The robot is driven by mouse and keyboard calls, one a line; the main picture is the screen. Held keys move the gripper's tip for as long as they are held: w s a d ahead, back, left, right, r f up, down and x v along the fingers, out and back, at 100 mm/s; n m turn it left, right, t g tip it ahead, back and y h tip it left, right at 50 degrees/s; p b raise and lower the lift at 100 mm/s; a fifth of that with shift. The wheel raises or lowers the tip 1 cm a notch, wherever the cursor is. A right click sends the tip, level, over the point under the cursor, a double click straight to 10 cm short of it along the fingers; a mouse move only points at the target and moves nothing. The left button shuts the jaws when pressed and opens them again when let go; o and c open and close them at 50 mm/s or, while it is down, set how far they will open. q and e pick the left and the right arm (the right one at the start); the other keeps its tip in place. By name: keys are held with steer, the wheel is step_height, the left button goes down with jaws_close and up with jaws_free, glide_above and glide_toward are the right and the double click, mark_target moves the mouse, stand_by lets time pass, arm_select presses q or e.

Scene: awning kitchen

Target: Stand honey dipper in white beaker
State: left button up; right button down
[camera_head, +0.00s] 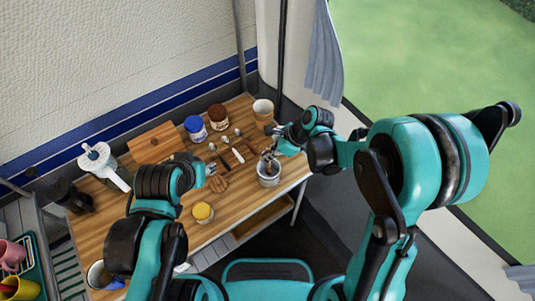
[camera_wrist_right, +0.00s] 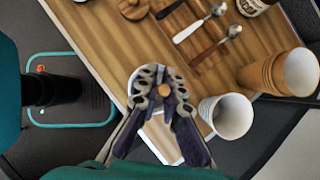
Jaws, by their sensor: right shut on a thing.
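The white beaker (camera_head: 268,180) stands near the table's right front edge. My right gripper (camera_head: 271,152) is directly above its mouth, shut on the brown honey dipper (camera_head: 268,164). In the right wrist view, the dipper's round end (camera_wrist_right: 165,90) shows between the fingers (camera_wrist_right: 165,86), with part of the beaker's pale rim (camera_wrist_right: 135,78) behind them. The dipper's lower part is at the beaker's mouth; how deep it reaches is hidden. My left gripper (camera_head: 212,170) is over the table, left of the beaker; its jaws are too small to read.
A white cup (camera_wrist_right: 232,116) and orange-brown cups (camera_wrist_right: 270,74) stand close to the right gripper. Spoons (camera_head: 225,148), a round wooden piece (camera_head: 217,184), a yellow-lidded jar (camera_head: 203,213), a blue jar (camera_head: 195,128) and a brown-lidded jar (camera_head: 218,116) occupy the table.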

steer(key=c, duration=1.6)
jaws_free()
steer(key=shift+r, duration=0.1)
steer(key=v, duration=1.1)
steer(key=shift+d+r, duration=0.25)
steer(key=shift+r, duration=0.05)
steer(key=s+d+n+t+h+b, duration=0.1)
steer(key=s+d+n+t+h, duration=0.2)
steer(key=n, duration=0.7)
steer(key=s+d+n+t+h+b, duration=0.2)
steer(key=s+d+n+h, duration=0.1)
steer(key=s+d+n, duration=0.5)
steer(key=shift+d+n+t, duration=0.4)
steer(key=shift+d+n, duration=0.15)
steer(key=shift+n, duration=0.65)
